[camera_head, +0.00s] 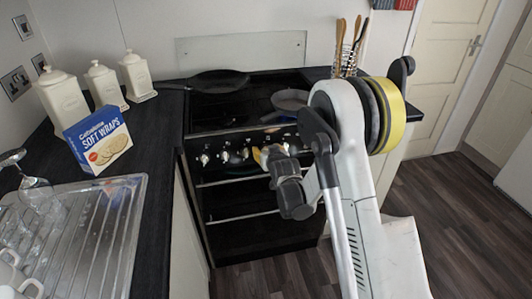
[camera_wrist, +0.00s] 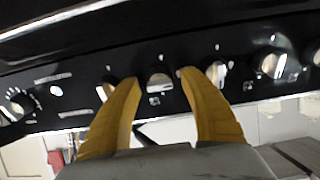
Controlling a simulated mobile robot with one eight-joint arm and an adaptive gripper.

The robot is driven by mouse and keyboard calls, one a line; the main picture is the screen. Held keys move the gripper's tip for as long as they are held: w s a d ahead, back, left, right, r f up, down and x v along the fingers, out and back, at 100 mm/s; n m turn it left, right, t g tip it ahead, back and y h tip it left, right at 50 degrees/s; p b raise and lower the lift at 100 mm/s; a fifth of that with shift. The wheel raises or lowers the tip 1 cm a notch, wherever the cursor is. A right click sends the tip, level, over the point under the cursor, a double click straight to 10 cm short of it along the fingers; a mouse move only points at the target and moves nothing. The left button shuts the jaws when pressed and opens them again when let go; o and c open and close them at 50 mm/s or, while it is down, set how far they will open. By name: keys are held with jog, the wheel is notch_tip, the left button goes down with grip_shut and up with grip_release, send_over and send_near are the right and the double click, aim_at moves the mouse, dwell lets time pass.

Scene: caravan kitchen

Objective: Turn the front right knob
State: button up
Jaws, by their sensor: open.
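The black cooker (camera_head: 215,122) has a front panel with a row of silver knobs. In the head view, my gripper (camera_head: 259,155) is at the right part of this row, and its yellow fingers partly hide the knobs there. In the wrist view, my gripper (camera_wrist: 158,80) is open, with one finger on each side of a silver knob (camera_wrist: 160,77). Contact with this knob cannot be made out. Other knobs show on both sides, one at the left (camera_wrist: 110,82) and one at the right (camera_wrist: 217,74). No label reads clearly enough to tell which is the front right knob.
An oven handle bar (camera_head: 235,181) runs below the knobs. A dark pan (camera_head: 217,80) and a smaller pan (camera_head: 290,99) sit on the hob. A utensil holder (camera_head: 345,62) stands behind my arm. Canisters and a wraps box (camera_head: 98,140) stand on the left counter.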

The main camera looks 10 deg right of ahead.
grip_shut()
jog(key=shift+n, duration=0.4)
jog(key=n, duration=0.3)
jog(key=shift+n, duration=1.8)
jog(key=shift+a, duration=0.1)
